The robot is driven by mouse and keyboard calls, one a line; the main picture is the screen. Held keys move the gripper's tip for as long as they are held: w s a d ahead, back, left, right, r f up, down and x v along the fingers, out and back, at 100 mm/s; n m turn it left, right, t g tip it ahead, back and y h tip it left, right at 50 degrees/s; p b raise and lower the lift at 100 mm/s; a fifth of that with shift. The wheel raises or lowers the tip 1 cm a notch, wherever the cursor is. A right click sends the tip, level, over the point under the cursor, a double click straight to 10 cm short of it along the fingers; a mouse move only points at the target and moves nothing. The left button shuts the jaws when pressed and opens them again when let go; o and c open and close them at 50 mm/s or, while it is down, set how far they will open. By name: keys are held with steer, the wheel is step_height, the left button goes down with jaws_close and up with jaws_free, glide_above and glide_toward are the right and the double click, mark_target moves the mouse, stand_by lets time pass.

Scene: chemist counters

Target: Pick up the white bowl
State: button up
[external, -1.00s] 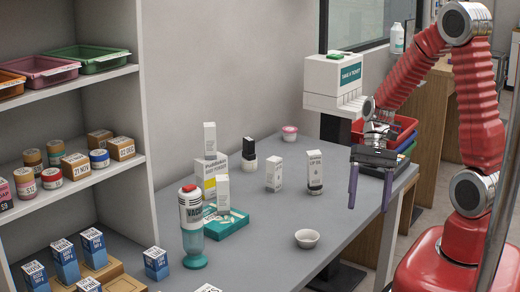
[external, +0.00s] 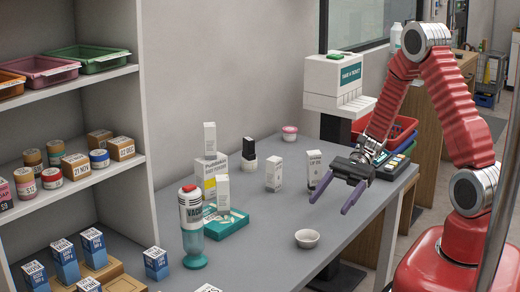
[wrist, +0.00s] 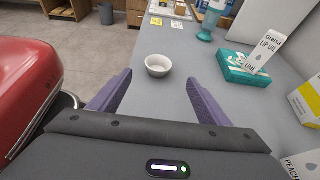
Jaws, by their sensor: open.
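The white bowl (external: 307,238) stands upright on the grey counter (external: 262,260), near its front edge. It also shows in the wrist view (wrist: 158,66), ahead of and between the two purple fingers, apart from them. My gripper (external: 331,199) is open and empty, above the counter, to the right of and behind the bowl in the external view. In the wrist view my gripper (wrist: 157,92) has its fingers spread wide, and the bowl looks narrower than the gap. The inside of the bowl looks empty.
A teal box (external: 225,223) with a white carton (external: 222,192) on it stands left of the bowl. A teal-and-white bottle (external: 193,228) stands farther left. A lip oil carton (external: 314,168) is close behind my gripper. The counter around the bowl is clear.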

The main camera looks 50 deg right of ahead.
stand_by(0.3)
glide_toward(302, 244)
steer(key=shift+x, duration=1)
steer(key=shift+w, duration=0.15)
steer(key=shift+f+x, duration=0.25)
steer(key=shift+x, duration=2.35)
steer(key=shift+d, duration=0.15)
steer(key=shift+c, duration=0.6)
steer(key=c, duration=1)
steer(key=shift+o, duration=0.2)
